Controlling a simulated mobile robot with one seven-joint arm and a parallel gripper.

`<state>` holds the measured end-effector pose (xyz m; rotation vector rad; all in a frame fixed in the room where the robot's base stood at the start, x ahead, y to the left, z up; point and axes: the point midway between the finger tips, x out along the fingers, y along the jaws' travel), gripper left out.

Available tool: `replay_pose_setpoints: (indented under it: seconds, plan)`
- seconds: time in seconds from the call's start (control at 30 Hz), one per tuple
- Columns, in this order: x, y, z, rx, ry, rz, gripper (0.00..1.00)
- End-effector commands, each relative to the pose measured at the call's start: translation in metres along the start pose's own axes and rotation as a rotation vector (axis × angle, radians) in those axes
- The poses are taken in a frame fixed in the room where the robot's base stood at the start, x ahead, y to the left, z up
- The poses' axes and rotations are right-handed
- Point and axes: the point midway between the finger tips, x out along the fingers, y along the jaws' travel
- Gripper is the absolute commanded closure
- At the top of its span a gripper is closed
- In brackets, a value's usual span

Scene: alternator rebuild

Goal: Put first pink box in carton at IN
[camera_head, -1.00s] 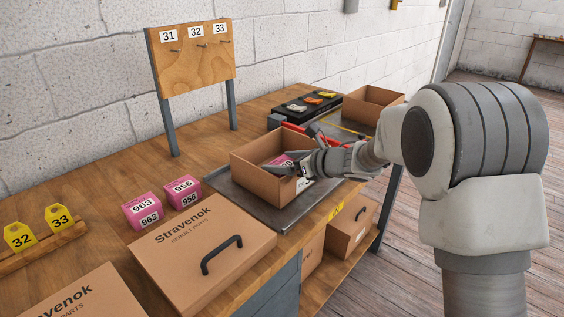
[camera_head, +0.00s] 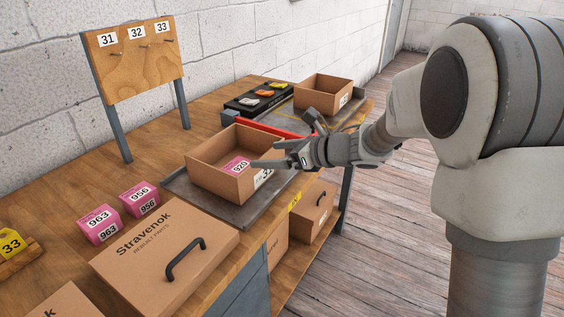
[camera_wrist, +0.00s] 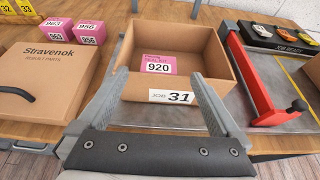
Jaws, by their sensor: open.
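A pink box marked 920 (camera_head: 237,165) lies inside an open cardboard carton (camera_head: 214,183), label up. The carton sits on a grey metal tray (camera_head: 262,213) on the bench. The wrist view also shows the pink box (camera_wrist: 158,65) inside the carton (camera_wrist: 200,90), whose front label reads 31. My gripper (camera_head: 270,157) is open and empty at the carton's right side. In the wrist view its fingers (camera_wrist: 163,100) are spread in front of the carton, apart from the pink box. Two more pink boxes, 963 (camera_head: 98,224) and 956 (camera_head: 139,198), stand on the bench.
A closed Stravenok carton (camera_head: 165,250) with a black handle stands in front of the pink boxes. A red bar (camera_wrist: 252,75) lies right of the carton. Another open carton (camera_head: 322,92) and a black tray (camera_head: 262,96) are farther back. A peg board (camera_head: 135,60) stands behind.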

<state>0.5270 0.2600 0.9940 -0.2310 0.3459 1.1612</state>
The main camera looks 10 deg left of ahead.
Motion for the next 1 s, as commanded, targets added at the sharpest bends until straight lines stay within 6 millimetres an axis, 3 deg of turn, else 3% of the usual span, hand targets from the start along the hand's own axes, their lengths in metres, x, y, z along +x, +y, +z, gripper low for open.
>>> replay_pose_setpoints:
  seconds: [0.23,0.37,0.47,0.53,0.7,0.87,1.0]
  plan:
    - [-0.004,-0.002,0.002,0.015,-0.002,-0.014,0.00]
    - [-0.024,-0.022,0.019,0.158,-0.025,-0.142,0.00]
    - [-0.061,-0.049,0.036,0.403,-0.083,-0.330,0.00]
    - [-0.097,-0.066,0.046,0.627,-0.156,-0.477,0.00]
    - [-0.189,-0.079,0.044,1.214,-0.410,-0.774,0.00]
    - [-0.266,-0.053,0.017,1.780,-0.720,-0.964,0.00]
    - [-0.314,-0.004,-0.019,2.275,-1.033,-1.065,0.00]
